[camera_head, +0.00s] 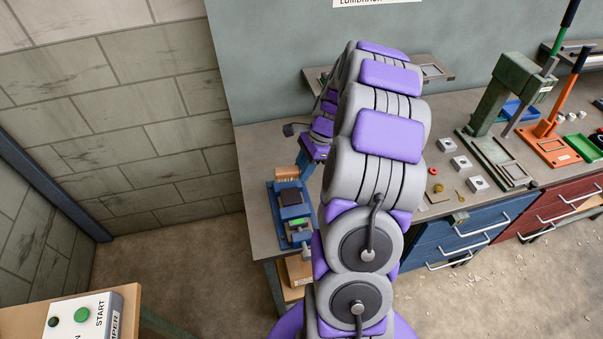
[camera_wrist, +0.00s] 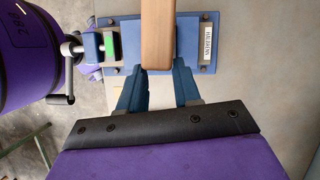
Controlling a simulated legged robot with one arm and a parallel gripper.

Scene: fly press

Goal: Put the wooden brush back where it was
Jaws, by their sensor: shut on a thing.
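The wooden brush (camera_wrist: 158,36) is between the two blue fingers of my gripper (camera_wrist: 160,66) in the wrist view. My gripper is shut on it. Its light brown body reaches past the fingertips to the top edge of the picture, so its far end is cut off. It lies over a blue fixture plate (camera_wrist: 196,62) in that view. I cannot tell whether it touches the plate. In the head view the brush (camera_head: 287,174) shows beside my gripper (camera_head: 303,168), at the far end of the blue fixture (camera_head: 281,228) on the bench's left end.
The grey bench (camera_head: 262,205) runs right along the wall. A green press (camera_head: 502,100) and an orange press (camera_head: 552,130) stand on it. Small metal blocks (camera_head: 461,162) lie right of my arm. A control box (camera_head: 85,318) is at lower left. My arm hides the bench's middle.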

